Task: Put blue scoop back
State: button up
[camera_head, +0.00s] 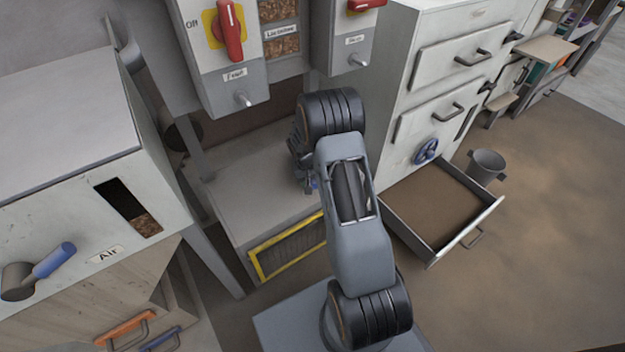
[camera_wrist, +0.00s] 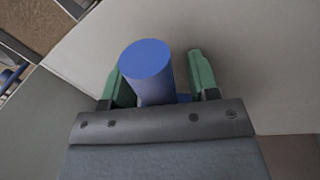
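My gripper (camera_wrist: 163,78) has two green fingers, standing apart on either side of a blue cylinder (camera_wrist: 147,60), apparently the blue scoop's handle. A gap shows between the cylinder and the right finger, with a small blue patch at its base. Contact at the left finger is hidden, so I cannot tell whether the fingers grip it. In the head view, my gripper is mostly hidden behind my arm, above a grey bench (camera_head: 236,195); a speck of blue shows there. A blue-handled grey piece (camera_head: 52,262) sits on the left machine's front; I cannot tell if it is a lever or scoop.
An open drawer (camera_head: 488,213) juts from the white cabinet (camera_head: 440,60) at right, beside a grey bucket (camera_head: 487,165) on the floor. A control box with a red lever (camera_head: 231,32) hangs above the bench. The left machine (camera_head: 60,130) closes that side.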

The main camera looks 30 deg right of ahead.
notch_tip(320, 180, up, 12)
jog(key=a+p, duration=0.2)
jog(key=p, duration=0.2)
jog(key=shift+w, duration=0.2)
dwell(0.6)
